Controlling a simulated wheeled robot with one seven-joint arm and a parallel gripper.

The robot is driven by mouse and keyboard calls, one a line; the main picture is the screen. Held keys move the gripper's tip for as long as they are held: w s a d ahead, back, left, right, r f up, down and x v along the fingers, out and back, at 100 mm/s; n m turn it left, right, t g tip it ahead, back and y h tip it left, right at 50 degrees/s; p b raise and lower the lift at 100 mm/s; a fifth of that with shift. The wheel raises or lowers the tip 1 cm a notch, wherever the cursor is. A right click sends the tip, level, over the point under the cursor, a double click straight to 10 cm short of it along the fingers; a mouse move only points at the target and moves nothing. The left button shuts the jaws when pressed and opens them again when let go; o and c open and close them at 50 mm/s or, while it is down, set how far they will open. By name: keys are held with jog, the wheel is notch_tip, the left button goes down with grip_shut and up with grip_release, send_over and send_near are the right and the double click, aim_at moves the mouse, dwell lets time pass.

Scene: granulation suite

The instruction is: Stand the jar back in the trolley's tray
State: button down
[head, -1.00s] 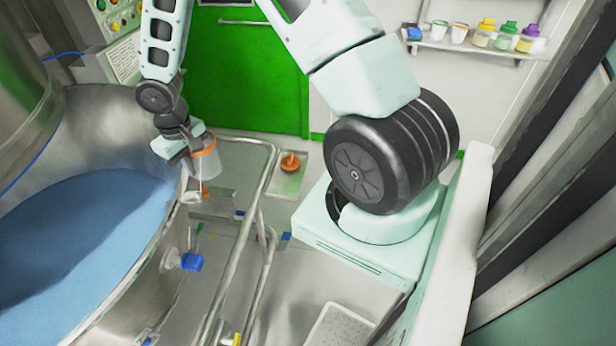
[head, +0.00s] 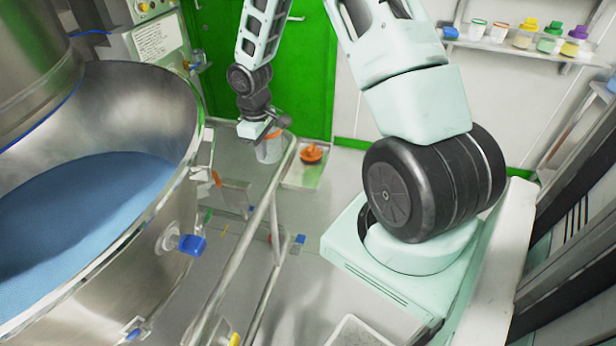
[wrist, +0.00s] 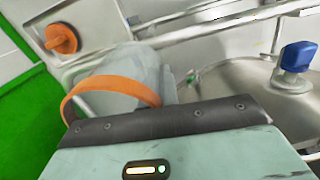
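My gripper (head: 268,131) is shut on the jar, a translucent pale jar (head: 270,151) with an orange band at its top. The jar hangs roughly upright below the gripper, just left of the trolley's tray, in the head view. In the wrist view the jar (wrist: 145,68) lies just beyond the gripper body, its orange band nearest; my fingertips are hidden there. The tray (head: 297,181) is a small, shallow metal one holding an orange lid (head: 312,153). The lid also shows in the wrist view (wrist: 62,38). I cannot tell the jar's height over the tray.
A large steel bowl (head: 150,255) with blue powder (head: 75,215) fills the left. A blue-handled valve (head: 190,244) sticks out of its side. Metal rails (head: 262,215) run between the bowl and my base. A wall shelf (head: 520,48) holds several small jars at upper right.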

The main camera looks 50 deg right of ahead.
jog(key=s+d+f+n+b, duration=0.2)
jog(key=d+f+b, duration=0.1)
jog(key=d, duration=0.3)
jog(key=s+d+f+n+b, duration=0.2)
jog(key=d+f, duration=0.1)
jog(key=d, duration=0.3)
notch_tip(320, 180, down, 9)
jog(key=shift+s+f, duration=0.1)
jog(key=shift+f, duration=0.1)
jog(key=shift+a+f, duration=0.1)
jog(key=c, duration=1.7)
grip_release()
